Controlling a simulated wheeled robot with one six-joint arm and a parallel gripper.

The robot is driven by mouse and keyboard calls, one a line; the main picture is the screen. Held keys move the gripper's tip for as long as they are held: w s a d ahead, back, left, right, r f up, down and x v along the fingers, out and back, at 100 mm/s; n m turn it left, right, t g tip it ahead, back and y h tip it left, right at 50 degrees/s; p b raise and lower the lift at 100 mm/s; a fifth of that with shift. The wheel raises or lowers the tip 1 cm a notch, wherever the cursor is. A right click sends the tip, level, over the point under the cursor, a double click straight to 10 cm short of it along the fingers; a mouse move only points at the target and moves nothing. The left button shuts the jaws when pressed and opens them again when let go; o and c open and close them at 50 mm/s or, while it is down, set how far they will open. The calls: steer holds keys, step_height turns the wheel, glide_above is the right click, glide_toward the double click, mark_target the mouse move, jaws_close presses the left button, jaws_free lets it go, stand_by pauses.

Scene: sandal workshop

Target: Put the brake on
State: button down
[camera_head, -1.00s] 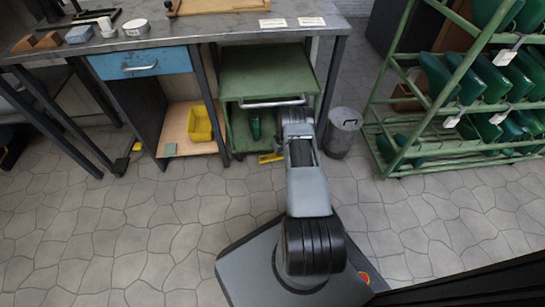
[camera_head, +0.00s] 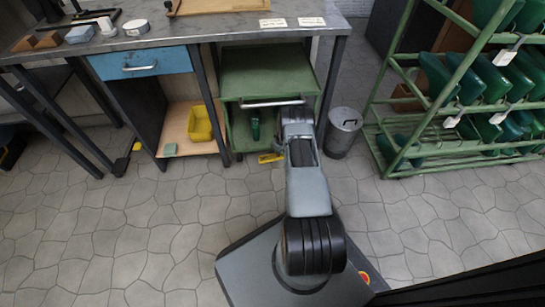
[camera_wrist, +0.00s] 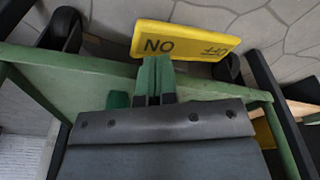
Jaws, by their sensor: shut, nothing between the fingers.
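The green cart (camera_head: 265,72) stands under the workbench. Its yellow brake pedal (camera_head: 270,158) shows low at its front, partly hidden by my arm. In the wrist view the pedal (camera_wrist: 185,42) is a yellow plate with upside-down black lettering, ON at the left and what looks like OFF at the right. My gripper (camera_wrist: 154,62) is shut and empty. In the head view the fingers are hidden behind my arm.
Dark caster wheels (camera_wrist: 228,68) flank the pedal. The cart's handle bar (camera_head: 272,102) is close to my wrist. A grey bin (camera_head: 343,132) stands right of the cart, and a green rack (camera_head: 385,120) beyond it. The tiled floor at the left front is clear.

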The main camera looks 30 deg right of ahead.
steer(key=shift+f+b, duration=1.3)
steer(key=shift+f, duration=0.25)
stand_by(1.0)
steer(key=shift+r, duration=0.15)
steer(key=shift+r+p, duration=2.1)
steer(key=shift+r, duration=1.35)
